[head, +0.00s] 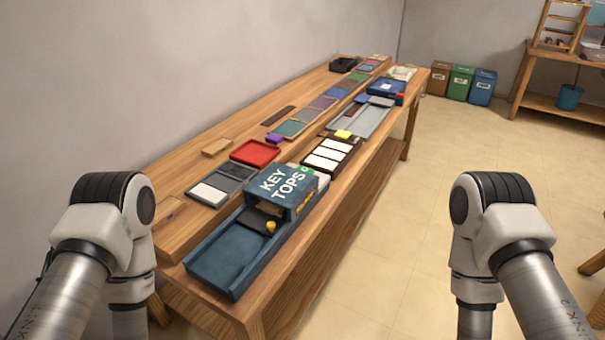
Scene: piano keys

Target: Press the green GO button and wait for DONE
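A dark blue machine labelled KEY TOPS (284,180) stands near the front end of the long wooden table. A small green patch (305,169) shows at its far right top corner; it may be the GO button, but its lettering is too small to read. A blue open tray (228,256) extends from the machine towards me. A small yellow knob-like part (270,227) sits at its opening. No DONE sign can be read. Both my arms come in from the bottom corners, bent at the joints. Neither gripper shows.
The wooden table (182,238) runs away along the wall. On it lie a red tray (256,154), a rack with white pieces (329,154), a grey tray (363,120) and several coloured plates. Bins (461,82) stand far back. The floor right of the table is clear.

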